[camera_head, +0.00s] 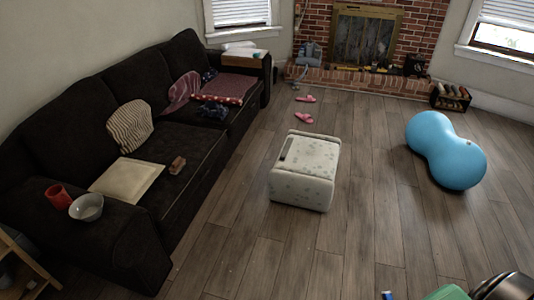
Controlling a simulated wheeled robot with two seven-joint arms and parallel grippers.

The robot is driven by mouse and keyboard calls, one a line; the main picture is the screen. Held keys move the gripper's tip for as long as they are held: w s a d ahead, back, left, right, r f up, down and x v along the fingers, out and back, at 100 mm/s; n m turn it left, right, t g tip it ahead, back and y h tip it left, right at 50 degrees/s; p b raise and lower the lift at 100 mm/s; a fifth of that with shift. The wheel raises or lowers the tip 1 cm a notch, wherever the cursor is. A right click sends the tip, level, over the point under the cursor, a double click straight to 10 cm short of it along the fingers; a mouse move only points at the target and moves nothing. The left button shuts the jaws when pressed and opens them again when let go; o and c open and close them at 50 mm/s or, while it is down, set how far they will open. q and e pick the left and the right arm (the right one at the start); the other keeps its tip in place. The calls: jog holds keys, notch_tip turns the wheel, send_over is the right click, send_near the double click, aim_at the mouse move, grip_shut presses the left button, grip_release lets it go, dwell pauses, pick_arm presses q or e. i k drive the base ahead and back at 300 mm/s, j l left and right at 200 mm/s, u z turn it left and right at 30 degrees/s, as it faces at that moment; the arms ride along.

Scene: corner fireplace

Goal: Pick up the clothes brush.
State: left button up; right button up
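A small brown block-shaped thing (177,165) lies on the seat of the dark sofa (205,150), beside a flat cream cushion or pad (127,180). It may be the clothes brush, but it is too small to be sure. A thin dark thing (288,148) lies near the left edge of the white patterned ottoman (312,160); I cannot tell what it is. Neither of my grippers is in view.
A red cup (58,196) and a grey bowl (86,207) stand on the sofa's near arm. Pink slippers (304,118) lie behind the ottoman. A blue peanut-shaped ball (445,150) is at right. Wooden floor (370,220) is clear between ottoman and ball.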

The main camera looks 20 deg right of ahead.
aim_at(178, 165)
jog(key=i+z, duration=0.3)
jog(key=i, duration=0.7)
